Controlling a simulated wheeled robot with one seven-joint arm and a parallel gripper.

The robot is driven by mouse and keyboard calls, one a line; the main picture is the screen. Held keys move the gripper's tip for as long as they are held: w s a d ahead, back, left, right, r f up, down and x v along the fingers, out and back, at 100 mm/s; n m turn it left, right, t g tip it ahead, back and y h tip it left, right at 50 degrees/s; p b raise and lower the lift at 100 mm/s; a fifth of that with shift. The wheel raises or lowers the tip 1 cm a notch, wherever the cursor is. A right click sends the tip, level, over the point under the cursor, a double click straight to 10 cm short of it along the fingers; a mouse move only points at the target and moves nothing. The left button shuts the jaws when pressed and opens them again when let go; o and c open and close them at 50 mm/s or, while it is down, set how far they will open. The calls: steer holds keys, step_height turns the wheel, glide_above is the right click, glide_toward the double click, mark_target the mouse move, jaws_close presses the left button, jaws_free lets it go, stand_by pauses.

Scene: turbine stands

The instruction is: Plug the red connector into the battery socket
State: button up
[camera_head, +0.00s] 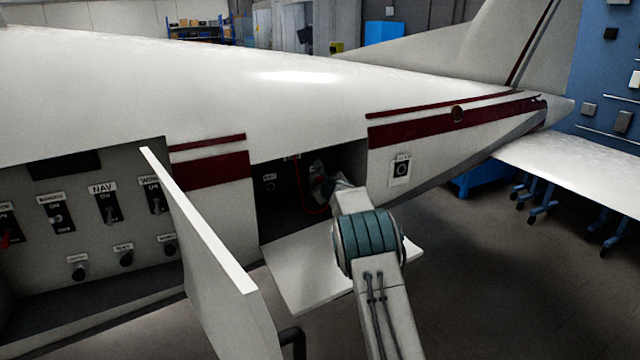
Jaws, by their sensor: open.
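My arm reaches into an open compartment (284,226) in the white aircraft's side. My gripper (321,180) is inside it, dark and mostly hidden behind my own wrist. It is open. A thin red cable (301,194) hangs in a loop below and left of the gripper. The red connector cannot be made out clearly; it may be hidden by the gripper. A small labelled socket (270,186) is on the compartment's dark back wall, left of the gripper. I take it as the battery socket, but the label is too small to read surely.
The compartment's lowered white door (305,275) lies under my arm. Left of it, another open white door (195,235) juts out beside a switch panel (105,205). A small labelled outlet (400,170) is on the fuselage to the right.

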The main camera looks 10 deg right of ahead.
steer(key=shift+b, duration=0.35)
stand_by(0.5)
jaws_close()
steer(key=shift+f, duration=0.1)
steer(key=shift+s+d+b, duration=0.15)
steer(key=shift+s+b, duration=0.2)
steer(key=shift+b, duration=0.25)
steer(key=shift+s, duration=0.2)
steer(key=shift+d+b, duration=0.1)
steer(key=shift+b, duration=0.25)
steer(key=b, duration=0.1)
steer(key=s+b, duration=0.1)
steer(key=shift+s+d+b, duration=0.25)
steer(key=shift+s+b, duration=0.05)
steer(key=shift+s+d+b, duration=0.2)
steer(key=shift+s+b, duration=0.45)
steer(key=shift+b, duration=0.05)
